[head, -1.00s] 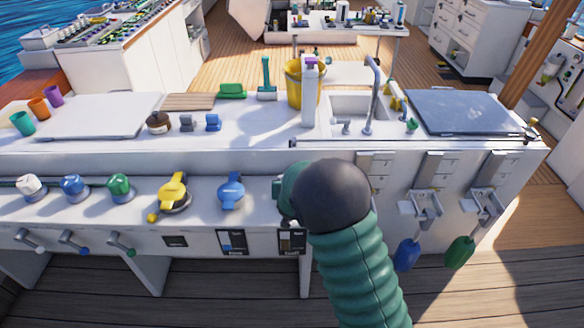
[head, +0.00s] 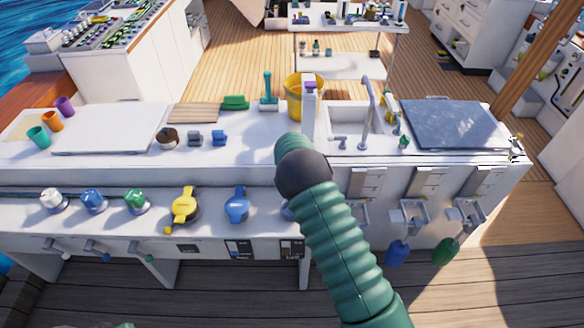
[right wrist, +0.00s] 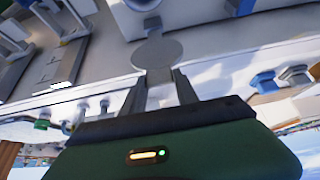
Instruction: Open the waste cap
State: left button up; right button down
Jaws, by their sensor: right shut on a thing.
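In the right wrist view my right gripper (right wrist: 158,80) is shut on the flat tab of a grey round cap (right wrist: 158,50), which I take to be the waste cap. Its disc extends past the fingertips, close to a pale round fitting (right wrist: 142,8). I cannot tell whether cap and fitting are still touching. In the head view my right arm hides the gripper and most of this spot on the front panel. A yellow cap (head: 184,204) and a blue cap (head: 237,206) sit to its left.
White, blue and green knobs (head: 135,201) line the panel's left part.

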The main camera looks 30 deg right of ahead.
jog(key=shift+w+d+r, duration=0.15)
jog(key=shift+w+d, duration=0.15)
jog(key=shift+w, duration=0.2)
jog(key=c, duration=0.9)
grip_release()
jog(key=shift+w, duration=0.1)
jog(key=v, duration=1.6)
jog(key=shift+a+r+b, duration=0.1)
jog(key=shift+r+b, duration=0.05)
jog(key=shift+b, duration=0.15)
jog(key=shift+s, duration=0.25)
